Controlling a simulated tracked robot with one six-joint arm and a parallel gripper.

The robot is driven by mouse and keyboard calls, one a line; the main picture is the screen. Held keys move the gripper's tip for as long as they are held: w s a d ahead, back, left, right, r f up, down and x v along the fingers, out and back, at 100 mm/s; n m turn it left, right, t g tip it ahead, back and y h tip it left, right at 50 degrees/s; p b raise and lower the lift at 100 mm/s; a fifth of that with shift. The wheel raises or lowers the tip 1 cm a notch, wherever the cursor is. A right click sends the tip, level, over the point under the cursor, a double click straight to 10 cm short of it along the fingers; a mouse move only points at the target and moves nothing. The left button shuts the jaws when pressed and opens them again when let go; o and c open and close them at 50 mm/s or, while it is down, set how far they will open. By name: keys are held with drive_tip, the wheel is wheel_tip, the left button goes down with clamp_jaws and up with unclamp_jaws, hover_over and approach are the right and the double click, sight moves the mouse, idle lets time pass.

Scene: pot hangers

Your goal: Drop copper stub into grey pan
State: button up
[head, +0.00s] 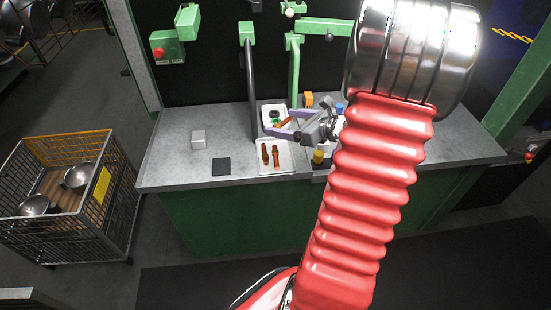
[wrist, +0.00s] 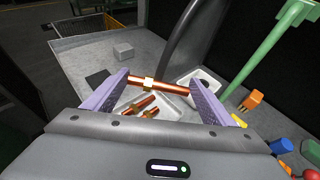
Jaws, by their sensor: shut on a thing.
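My gripper (head: 281,124) is shut on a copper stub (wrist: 170,87), which lies across between the two purple fingers in the wrist view. The held stub also shows in the head view (head: 285,122), above the bench near two pale pans. The front pan (head: 262,170) holds two more copper stubs (head: 276,155), lying side by side. The back pan (head: 266,107) holds a dark ring and something green, partly hidden by my gripper. Both pans look whitish, and I cannot tell which is the grey one. The front pan (wrist: 181,115) is below the fingers in the wrist view.
A dark upright post (head: 251,85) and a green post (head: 294,75) stand behind the pans. A grey block (head: 198,139) and a black square (head: 221,166) lie to the left. An orange block (head: 308,99) and a yellow piece (head: 318,157) are at the right.

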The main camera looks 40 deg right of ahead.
drive_tip(key=shift+f, duration=2.8)
drive_tip(key=o, duration=1.1)
drive_tip(key=v, duration=1.3)
drive_tip(key=shift+s+d, duration=0.1)
drive_tip(key=shift+s, duration=0.25)
drive_tip(key=shift+r, duration=0.1)
